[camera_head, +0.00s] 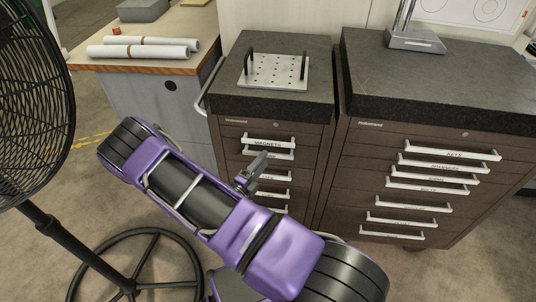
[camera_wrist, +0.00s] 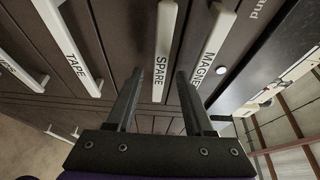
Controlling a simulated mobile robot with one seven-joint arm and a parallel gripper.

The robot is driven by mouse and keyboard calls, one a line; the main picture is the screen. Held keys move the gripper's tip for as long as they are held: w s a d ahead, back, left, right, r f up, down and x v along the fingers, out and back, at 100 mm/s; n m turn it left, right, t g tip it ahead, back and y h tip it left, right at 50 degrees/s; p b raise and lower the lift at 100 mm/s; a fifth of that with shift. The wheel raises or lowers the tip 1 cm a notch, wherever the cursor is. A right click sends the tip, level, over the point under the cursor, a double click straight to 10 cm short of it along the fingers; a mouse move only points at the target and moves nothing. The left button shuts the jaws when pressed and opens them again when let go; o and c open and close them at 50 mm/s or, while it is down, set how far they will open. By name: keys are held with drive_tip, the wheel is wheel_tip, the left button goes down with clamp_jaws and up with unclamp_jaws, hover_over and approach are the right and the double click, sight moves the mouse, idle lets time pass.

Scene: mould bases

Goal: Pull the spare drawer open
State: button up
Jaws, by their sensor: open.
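The spare drawer's pale bar handle, lettered SPARE (camera_wrist: 164,48), runs between my two fingers in the wrist view. My gripper (camera_wrist: 160,72) is open, one finger on each side of the handle, with a visible gap on both sides. I cannot tell how deep the fingers reach around it. In the head view my gripper (camera_head: 254,166) is at the front of the narrow brown cabinet, just below the MAGNETS handle (camera_head: 268,141). The spare handle (camera_head: 284,155) is partly hidden behind my gripper there. The drawer front looks flush with its neighbours.
The MAGNETS handle (camera_wrist: 212,46) and TAPE handle (camera_wrist: 74,50) flank the spare one. A perforated plate with black handles (camera_head: 272,72) sits on the cabinet. A wider drawer cabinet (camera_head: 430,150) stands right. A fan (camera_head: 35,95) stands left; rolled sheets (camera_head: 140,50) lie on a bench.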

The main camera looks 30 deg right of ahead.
drive_tip(key=shift+x, duration=2.1)
clamp_jaws()
